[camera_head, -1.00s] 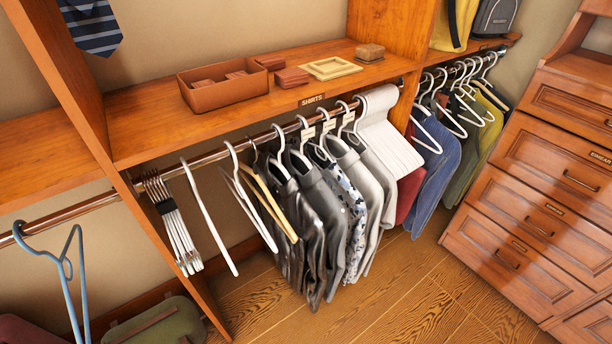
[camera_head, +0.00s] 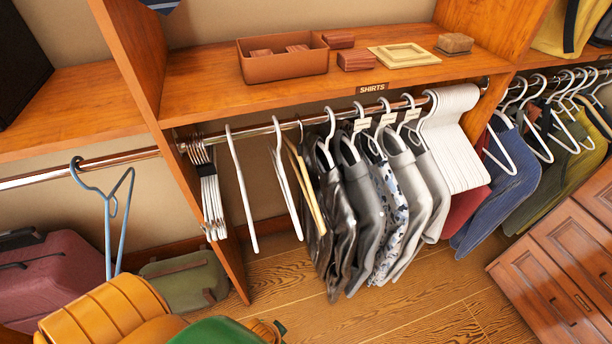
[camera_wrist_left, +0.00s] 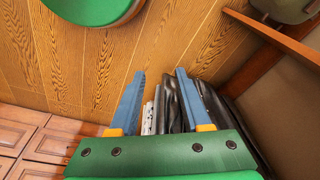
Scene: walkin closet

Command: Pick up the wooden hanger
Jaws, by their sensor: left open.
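The wooden hanger (camera_head: 312,200) is pale tan and hangs from the metal rod below the SHIRTS shelf in the head view. It is between a white hanger on its left and dark garments on its right. My left arm comes in at the bottom left, below and left of the hanger, and its fingers are not clear there. In the left wrist view my left gripper (camera_wrist_left: 160,74) shows two blue fingers spread apart with nothing held. Garments (camera_wrist_left: 175,108) show beyond and between the fingers. I cannot make out the wooden hanger in that view. My right gripper is out of view.
White hangers (camera_head: 241,190) hang left of the wooden one, beside an upright panel (camera_head: 230,262). Several garments (camera_head: 380,205) crowd its right. A blue hanger (camera_head: 107,205) hangs left of the panel. A drawer unit (camera_head: 560,265) stands at right. The wooden floor (camera_head: 420,310) in front is clear.

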